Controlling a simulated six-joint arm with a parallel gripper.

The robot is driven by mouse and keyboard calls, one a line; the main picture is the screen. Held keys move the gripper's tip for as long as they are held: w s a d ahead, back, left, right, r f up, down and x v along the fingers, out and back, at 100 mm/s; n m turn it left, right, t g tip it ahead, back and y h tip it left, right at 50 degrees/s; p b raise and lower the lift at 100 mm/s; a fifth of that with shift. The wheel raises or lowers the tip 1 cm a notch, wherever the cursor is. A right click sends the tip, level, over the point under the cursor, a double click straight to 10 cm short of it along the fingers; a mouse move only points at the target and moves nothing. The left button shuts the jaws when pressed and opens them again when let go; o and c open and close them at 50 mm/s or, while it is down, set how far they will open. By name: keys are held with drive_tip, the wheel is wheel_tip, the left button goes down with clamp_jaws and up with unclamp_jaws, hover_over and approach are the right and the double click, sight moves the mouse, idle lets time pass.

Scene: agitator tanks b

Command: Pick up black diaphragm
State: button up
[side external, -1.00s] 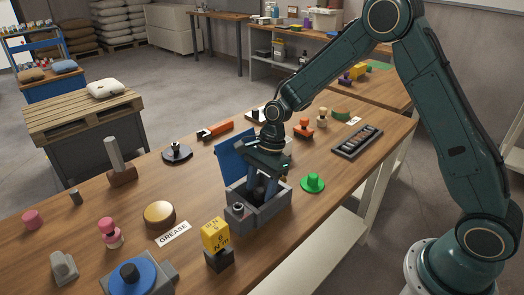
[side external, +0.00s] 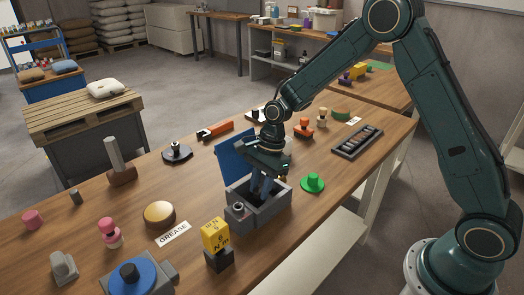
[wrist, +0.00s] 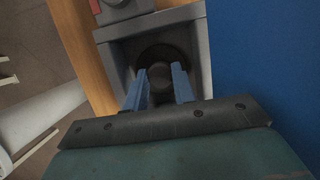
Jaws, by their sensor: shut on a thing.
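The black diaphragm (wrist: 160,54) is a dark round piece with a raised knob, low inside a grey open box (side external: 268,215). My gripper (side external: 264,190) points down into the box, and its blue fingers are shut on the diaphragm's knob. In the wrist view the fingers (wrist: 160,75) stand on both sides of the knob. The box walls hide the diaphragm in the side view. I cannot tell whether it still touches the box floor.
The box's blue lid (side external: 236,158) stands open behind my gripper. A green knobbed disc (side external: 312,183) lies to the right of the box. A yellow block on a dark base (side external: 216,240) stands in front. A black disc (side external: 177,152) lies back left.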

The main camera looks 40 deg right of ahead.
sight(260, 189)
drive_tip(key=shift+r, duration=0.2)
wheel_tip(260, 189, up, 20)
drive_tip(key=shift+f, duration=0.15)
idle(0.4)
